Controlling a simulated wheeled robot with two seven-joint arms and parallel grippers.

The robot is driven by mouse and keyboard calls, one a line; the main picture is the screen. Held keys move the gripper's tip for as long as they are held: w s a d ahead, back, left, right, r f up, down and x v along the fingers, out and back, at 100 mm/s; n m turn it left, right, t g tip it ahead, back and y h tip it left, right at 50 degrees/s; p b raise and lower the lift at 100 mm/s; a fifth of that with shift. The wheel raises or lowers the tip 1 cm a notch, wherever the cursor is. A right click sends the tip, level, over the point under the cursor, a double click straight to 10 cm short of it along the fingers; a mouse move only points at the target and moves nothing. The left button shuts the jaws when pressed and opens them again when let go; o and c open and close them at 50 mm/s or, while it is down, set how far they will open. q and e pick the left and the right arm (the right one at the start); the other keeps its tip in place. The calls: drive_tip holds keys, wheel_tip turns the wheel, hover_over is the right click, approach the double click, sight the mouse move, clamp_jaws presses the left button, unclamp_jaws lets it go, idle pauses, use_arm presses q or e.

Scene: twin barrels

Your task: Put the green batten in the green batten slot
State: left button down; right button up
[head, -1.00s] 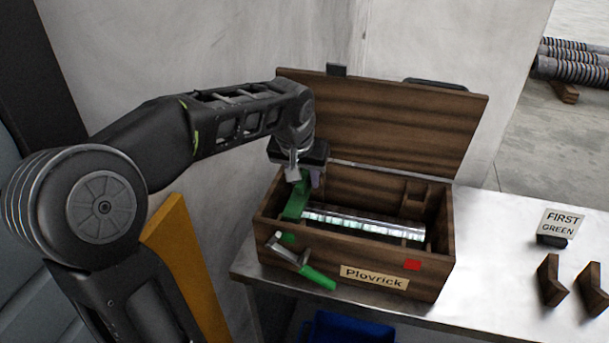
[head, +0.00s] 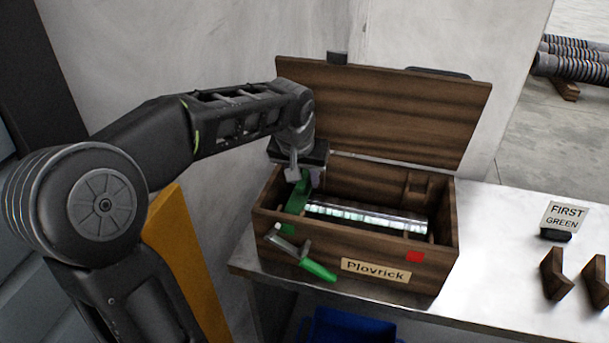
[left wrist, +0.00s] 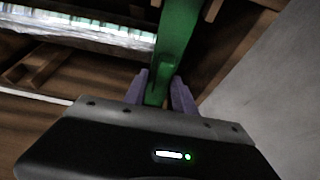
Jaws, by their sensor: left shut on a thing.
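The green batten (head: 298,195) is a flat green bar at the left end of the open wooden box (head: 363,240). My left gripper (head: 304,177) is above that end, shut on the batten. In the left wrist view the batten (left wrist: 175,38) runs away from between the purple-grey fingers (left wrist: 158,92), beside a shiny cylinder. The batten's lower part is down inside the box in the head view. Whether it touches the bottom or sits in a slot I cannot tell; no slot is clearly visible. My right gripper is not in view.
The shiny barrel (head: 370,217) lies lengthwise in the box. A green-handled crank (head: 318,271) projects from the box's front. The raised lid (head: 385,115) stands behind. A "FIRST GREEN" sign (head: 565,217) and wooden blocks (head: 554,272) are at right on the metal table (head: 480,265).

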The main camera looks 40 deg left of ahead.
sight(301, 184)
use_arm(q)
drive_tip(key=shift+f+b, duration=0.45)
drive_tip(key=shift+f, duration=0.15)
drive_tip(key=c, duration=0.9)
unclamp_jaws()
drive_tip(key=shift+c, duration=0.2)
drive_tip(key=v, duration=0.8)
drive_tip(key=shift+f, duration=0.1)
